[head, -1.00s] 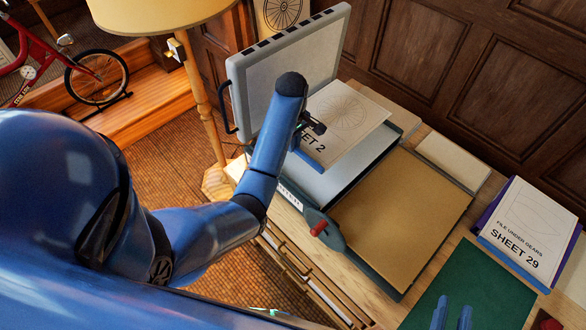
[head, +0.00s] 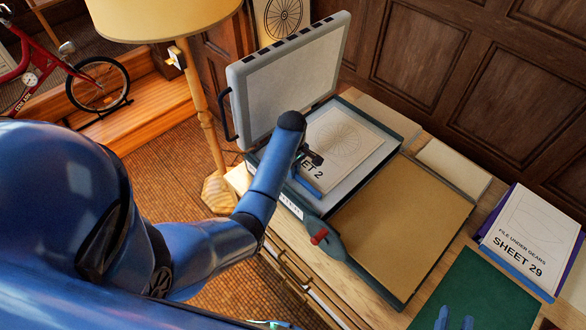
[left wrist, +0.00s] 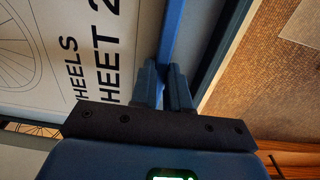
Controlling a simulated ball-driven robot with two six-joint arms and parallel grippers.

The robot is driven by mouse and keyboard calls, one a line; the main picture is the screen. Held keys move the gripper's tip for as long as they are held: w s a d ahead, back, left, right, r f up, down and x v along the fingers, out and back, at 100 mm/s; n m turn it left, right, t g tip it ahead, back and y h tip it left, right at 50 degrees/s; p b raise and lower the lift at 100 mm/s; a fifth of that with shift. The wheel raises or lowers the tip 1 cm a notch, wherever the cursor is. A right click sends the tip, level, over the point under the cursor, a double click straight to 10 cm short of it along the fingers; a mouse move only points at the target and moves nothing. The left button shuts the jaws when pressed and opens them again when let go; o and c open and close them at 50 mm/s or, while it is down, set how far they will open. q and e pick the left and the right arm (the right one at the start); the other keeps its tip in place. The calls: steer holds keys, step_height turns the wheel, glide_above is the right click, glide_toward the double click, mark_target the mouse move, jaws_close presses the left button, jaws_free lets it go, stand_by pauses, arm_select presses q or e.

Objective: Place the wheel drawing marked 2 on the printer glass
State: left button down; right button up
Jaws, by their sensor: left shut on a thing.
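The wheel drawing sheet 2 (head: 350,138) is white, with a spoked wheel, printed text and a blue strip along its near edge. It lies flat over the pale printer glass (head: 376,160), inside the dark frame; I cannot tell whether it touches the glass. My left gripper (head: 309,168) is shut on the blue strip (left wrist: 174,40), shown in the left wrist view beside the sheet's lettering (left wrist: 95,60). The printer lid (head: 290,82) stands open at the left. My right gripper's blue fingertips (head: 454,318) show apart and empty over the green mat.
A tan panel (head: 405,222) lies right of the glass, with a red-knobbed lever (head: 318,237) at the near side. Sheet 29 (head: 528,235) lies at the right beside the green mat (head: 478,285). A lamp (head: 160,18) stands left of the lid.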

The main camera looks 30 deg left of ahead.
arm_select(q)
steer(key=shift+f, duration=0.15)
steer(key=c, duration=1.1)
jaws_free()
step_height(320, 180, up, 7)
steer(key=shift+b, duration=0.55)
steer(key=shift+s+r+p, duration=0.1)
steer(key=shift+r+p, duration=1.9)
steer(key=shift+r, duration=0.7)
